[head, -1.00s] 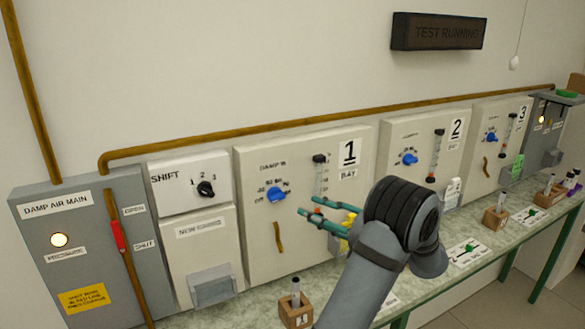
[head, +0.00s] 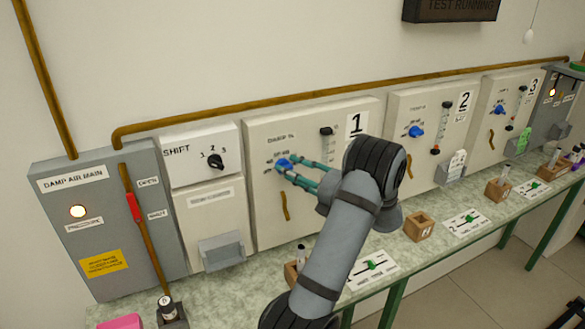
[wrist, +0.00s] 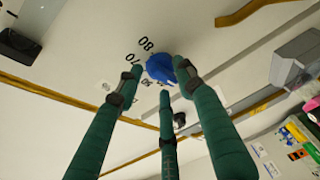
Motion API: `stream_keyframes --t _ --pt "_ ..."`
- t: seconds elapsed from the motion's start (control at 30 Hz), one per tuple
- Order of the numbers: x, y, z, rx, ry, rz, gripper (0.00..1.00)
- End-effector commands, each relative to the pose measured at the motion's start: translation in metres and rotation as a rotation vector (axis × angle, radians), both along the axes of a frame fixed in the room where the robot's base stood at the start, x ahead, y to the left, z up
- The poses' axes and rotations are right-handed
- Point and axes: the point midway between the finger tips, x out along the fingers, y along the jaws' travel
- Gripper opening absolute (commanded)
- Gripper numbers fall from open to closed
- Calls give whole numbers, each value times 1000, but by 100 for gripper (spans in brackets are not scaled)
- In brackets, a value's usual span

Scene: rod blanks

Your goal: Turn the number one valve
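The number one panel (head: 330,185) carries a blue valve knob (head: 283,164) with a printed scale around it. My gripper (head: 290,170) has its green fingers reaching left to this knob. In the wrist view the blue knob (wrist: 160,69) lies between the tips of my open gripper (wrist: 158,70). One fingertip is left of the knob with a small gap. Another overlaps its right edge, and I cannot tell whether it touches. A third finger points up from below. In the head view the fingers partly cover the knob.
A gauge tube (head: 326,145) stands on the panel right of the knob, and a brown handle (head: 284,206) hangs below it. The number two panel (head: 433,135) is to the right. The grey air main box (head: 95,215) is at left. A green bench (head: 245,275) runs below.

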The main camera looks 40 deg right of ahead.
Motion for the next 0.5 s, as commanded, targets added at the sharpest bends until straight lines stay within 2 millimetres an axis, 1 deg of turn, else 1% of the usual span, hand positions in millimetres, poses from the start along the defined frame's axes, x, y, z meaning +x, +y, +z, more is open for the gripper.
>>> stream_keyframes --t 0.17,0.5 --pt "0 0 0 0 0 0 38" --pt "0 0 0 0 0 1 18"
